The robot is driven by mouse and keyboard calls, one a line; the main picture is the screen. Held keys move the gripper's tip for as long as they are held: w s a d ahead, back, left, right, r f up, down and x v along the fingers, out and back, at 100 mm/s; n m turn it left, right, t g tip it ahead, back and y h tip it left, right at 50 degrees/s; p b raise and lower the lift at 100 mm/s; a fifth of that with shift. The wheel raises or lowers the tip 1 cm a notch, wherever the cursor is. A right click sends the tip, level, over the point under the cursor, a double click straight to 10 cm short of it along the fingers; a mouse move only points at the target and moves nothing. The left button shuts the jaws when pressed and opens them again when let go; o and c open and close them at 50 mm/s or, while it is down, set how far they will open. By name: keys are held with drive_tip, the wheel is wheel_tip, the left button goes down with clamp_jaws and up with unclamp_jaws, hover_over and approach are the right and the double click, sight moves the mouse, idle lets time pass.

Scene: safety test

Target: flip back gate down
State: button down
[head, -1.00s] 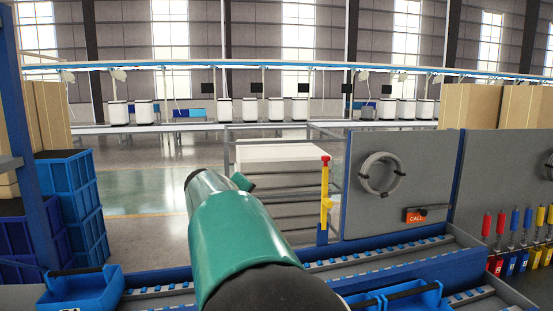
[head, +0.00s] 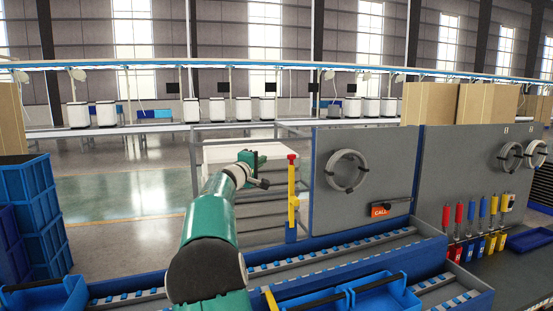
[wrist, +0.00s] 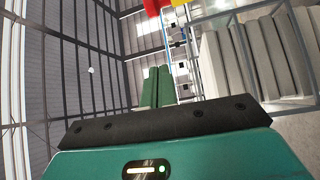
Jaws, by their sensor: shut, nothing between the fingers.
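An upright yellow bar with a red top (head: 292,190) stands on a blue post at the far end of the roller rack; it looks like the gate. Its red and yellow parts also show at the top of the wrist view (wrist: 158,5). My gripper (head: 258,168) is at the end of my green arm, just left of the bar's upper part, with a gap between them in the head view. In the wrist view its two green fingers (wrist: 156,87) are together and hold nothing. How far apart gripper and bar are in depth is unclear.
Behind is a metal rack with white boards (head: 215,152). Blue crates (head: 45,225) stack at left; blue bins (head: 365,300) sit on the rack in front.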

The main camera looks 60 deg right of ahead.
drive_tip(key=s+d, duration=0.3)
drive_tip(key=d, duration=0.5)
drive_tip(key=shift+s+d+r, duration=0.2)
drive_tip(key=shift+s+d, duration=0.05)
drive_tip(key=shift+s, duration=0.05)
idle(0.8)
drive_tip(key=shift+a, duration=0.1)
idle(0.4)
